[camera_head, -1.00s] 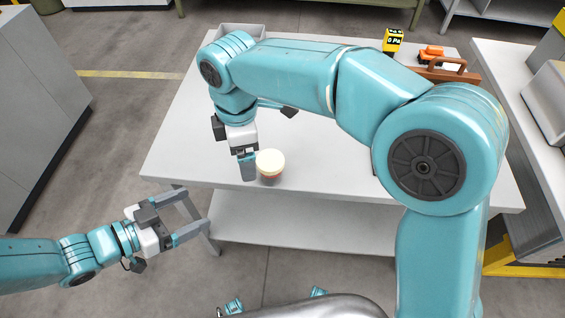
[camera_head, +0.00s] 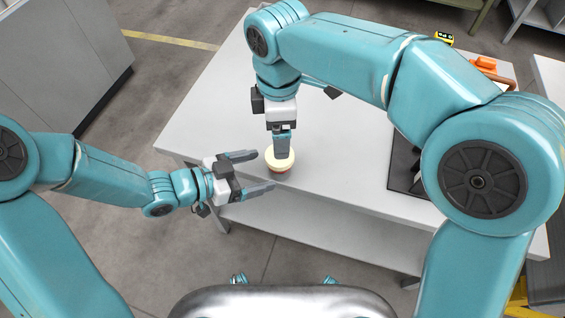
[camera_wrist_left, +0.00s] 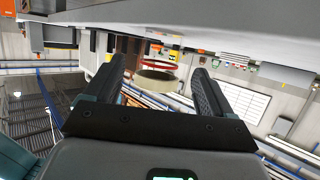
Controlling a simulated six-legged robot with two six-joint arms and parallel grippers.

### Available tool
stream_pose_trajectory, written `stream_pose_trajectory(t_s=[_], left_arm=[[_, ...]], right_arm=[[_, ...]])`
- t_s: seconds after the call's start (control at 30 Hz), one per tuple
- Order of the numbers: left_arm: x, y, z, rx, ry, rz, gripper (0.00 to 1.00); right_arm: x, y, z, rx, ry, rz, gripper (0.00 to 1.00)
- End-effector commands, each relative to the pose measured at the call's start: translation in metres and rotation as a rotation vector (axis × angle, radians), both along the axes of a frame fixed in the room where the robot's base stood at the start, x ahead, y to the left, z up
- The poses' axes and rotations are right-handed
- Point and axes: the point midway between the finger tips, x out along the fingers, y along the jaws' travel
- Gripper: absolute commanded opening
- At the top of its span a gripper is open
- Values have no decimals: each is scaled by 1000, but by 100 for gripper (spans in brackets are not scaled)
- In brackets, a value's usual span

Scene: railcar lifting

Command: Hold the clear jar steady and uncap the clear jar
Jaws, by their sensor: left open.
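The clear jar (camera_head: 280,173) stands upright near the table's front edge, with a cream lid (camera_head: 269,162) and red showing beneath. It also shows between my left fingers in the left wrist view, with its cream lid (camera_wrist_left: 157,82) and a red ring. My left gripper (camera_head: 264,171) is open, level and pointing right, its fingertips just reaching the jar's left side. My right gripper (camera_head: 282,152) points down over the lid. Its fingers overlap in the picture, so whether they grip the lid is unclear.
The jar stands on a pale table (camera_head: 215,130). A dark flat panel (camera_head: 405,168) lies right of the jar, partly behind my right arm. Orange and brown items (camera_head: 486,64) sit at the far right. The table's left part is clear.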

Motion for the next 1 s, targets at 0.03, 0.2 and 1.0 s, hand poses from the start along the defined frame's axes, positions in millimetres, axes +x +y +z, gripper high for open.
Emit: stream_pose_trajectory(t_s=[0.03,0.2,1.0], left_arm=[[4,-11,-5,0,3,-5,84],[18,-39,-16,1,2,-5,84],[31,-62,-24,1,0,0,3]], right_arm=[[0,0,0,0,0,0,88],[1,-2,0,0,0,0,88],[2,-5,0,0,0,-1,88]])
